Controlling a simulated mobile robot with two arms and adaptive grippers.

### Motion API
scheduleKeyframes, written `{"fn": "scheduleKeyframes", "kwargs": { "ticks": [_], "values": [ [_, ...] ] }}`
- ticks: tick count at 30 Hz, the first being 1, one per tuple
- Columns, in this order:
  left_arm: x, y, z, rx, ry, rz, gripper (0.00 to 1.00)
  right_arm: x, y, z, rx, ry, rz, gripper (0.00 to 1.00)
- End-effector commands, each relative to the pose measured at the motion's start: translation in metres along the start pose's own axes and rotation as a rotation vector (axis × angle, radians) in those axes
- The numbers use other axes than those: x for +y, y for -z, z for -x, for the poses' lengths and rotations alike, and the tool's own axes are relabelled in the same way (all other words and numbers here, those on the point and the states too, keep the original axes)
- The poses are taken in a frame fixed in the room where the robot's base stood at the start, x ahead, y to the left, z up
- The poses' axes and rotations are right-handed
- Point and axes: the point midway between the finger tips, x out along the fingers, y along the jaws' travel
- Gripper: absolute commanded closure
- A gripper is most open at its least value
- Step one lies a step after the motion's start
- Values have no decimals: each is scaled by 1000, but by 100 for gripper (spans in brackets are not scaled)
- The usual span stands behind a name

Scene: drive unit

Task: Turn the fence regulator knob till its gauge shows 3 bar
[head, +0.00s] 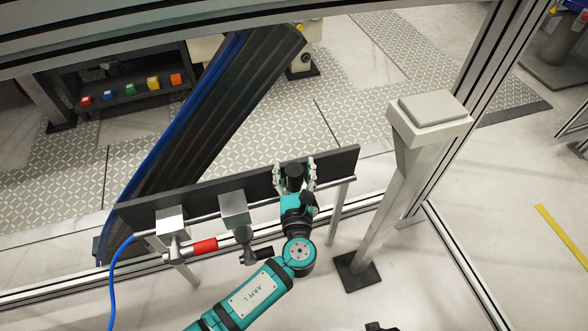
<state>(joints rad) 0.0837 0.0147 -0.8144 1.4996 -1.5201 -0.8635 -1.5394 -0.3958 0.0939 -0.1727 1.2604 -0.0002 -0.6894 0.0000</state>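A dark round knob (294,178) stands at the right part of the pipe assembly on the black fence rail. My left gripper (294,168) reaches it from the front, with one finger on each side of the knob. I cannot tell whether the fingers press on it or stand slightly apart. The gripper and wrist hide most of the regulator body. No gauge face or reading can be made out. My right gripper cannot be made out; only a small unclear dark shape shows at the bottom edge.
Left on the same pipe are a valve with a red handle (204,246) and a grey block unit (235,208). A blue hose (112,285) hangs at the left. A grey pedestal (429,115) stands right of the rail. A slanted conveyor (215,110) lies behind.

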Motion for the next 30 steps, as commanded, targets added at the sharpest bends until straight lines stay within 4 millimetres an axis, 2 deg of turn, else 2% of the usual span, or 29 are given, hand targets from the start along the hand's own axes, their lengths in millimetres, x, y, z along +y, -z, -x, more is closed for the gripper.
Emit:
{"fn": "scheduleKeyframes", "kwargs": {
  "ticks": [11, 14, 24, 30],
  "values": [
    [0, 0, 5, 0, 1, 0, 32, 0, 0, 0, 2, 1, -2, 100],
    [0, 1, 18, 1, 1, -1, 32, 0, 0, 0, 2, 1, -1, 100],
    [0, 1, 90, 3, 2, 0, 32, 0, 0, 0, 1, 0, -1, 100],
    [0, 1, 114, 1, 1, 0, 32, 0, 0, 0, 1, 0, 0, 100]
  ]
}}
